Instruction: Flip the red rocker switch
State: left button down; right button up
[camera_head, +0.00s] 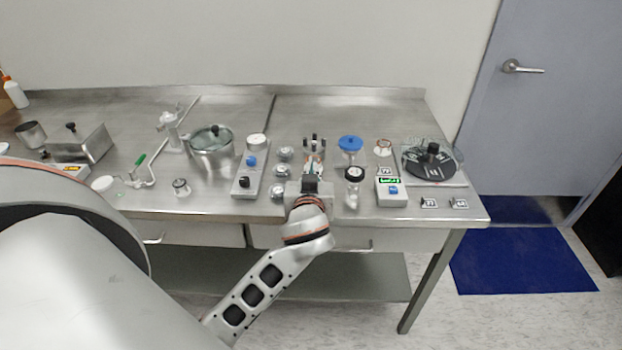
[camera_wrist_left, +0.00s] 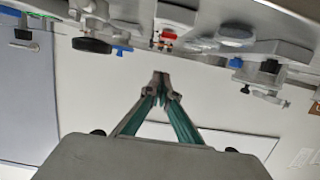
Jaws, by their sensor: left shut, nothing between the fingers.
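A small red part (camera_wrist_left: 168,36), which looks like the red rocker switch, shows near the top of the left wrist view, on a small device at the bench edge. In the head view my left gripper (camera_head: 311,178) is over the front of the bench, in front of a small upright device (camera_head: 314,146); the red switch is not clearly visible there. My left gripper's fingers (camera_wrist_left: 160,80) are shut and empty in the left wrist view, with the red part beyond their tips and apart from them in the picture. My right gripper is not in view.
A grey control box (camera_head: 248,182) with knobs stands left of the gripper. A pot (camera_head: 211,155) is farther left.

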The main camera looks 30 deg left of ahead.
pick_arm(q)
jog(key=shift+x, duration=1)
notch_tip(320, 180, down, 3)
jog(key=shift+s+r, duration=0.1)
jog(key=shift+r, duration=0.1)
jog(key=shift+d+f, duration=0.1)
jog(key=shift+f, duration=0.6)
jog(key=shift+f, duration=0.1)
